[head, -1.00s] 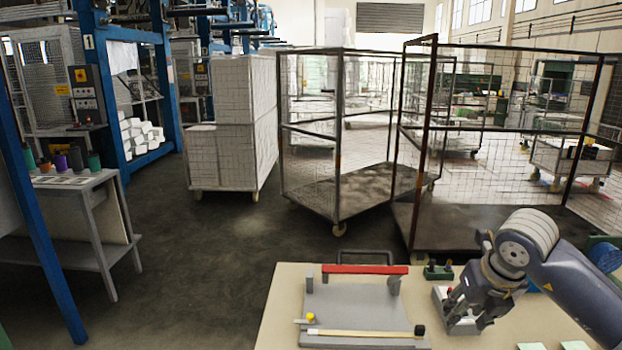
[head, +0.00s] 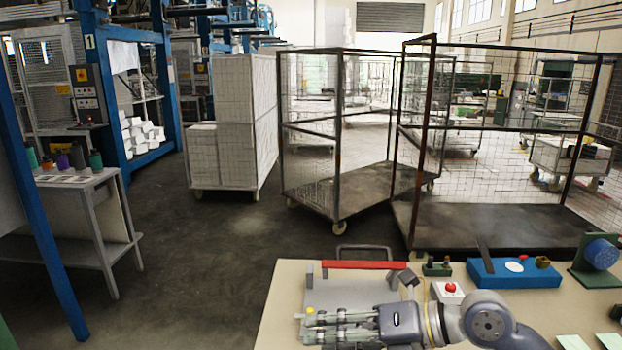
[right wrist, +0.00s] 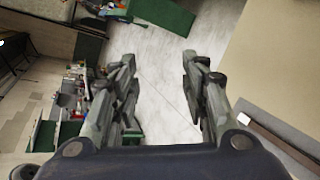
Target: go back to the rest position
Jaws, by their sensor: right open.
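My right gripper (head: 312,327) lies sideways at the front of the beige table (head: 275,325) in the head view, its fingers pointing left. It is over the front part of the grey plate with a red bar (head: 365,265) and hides much of that plate. In the right wrist view my right gripper (right wrist: 160,62) has its two fingers apart with nothing between them. Pale floor shows through the gap. My left gripper is not in view.
A red button on a white box (head: 449,289) stands just behind my right wrist. A blue block (head: 515,275) and a green stand with a blue roll (head: 601,254) are at the table's right. Mesh carts (head: 340,150) stand behind the table.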

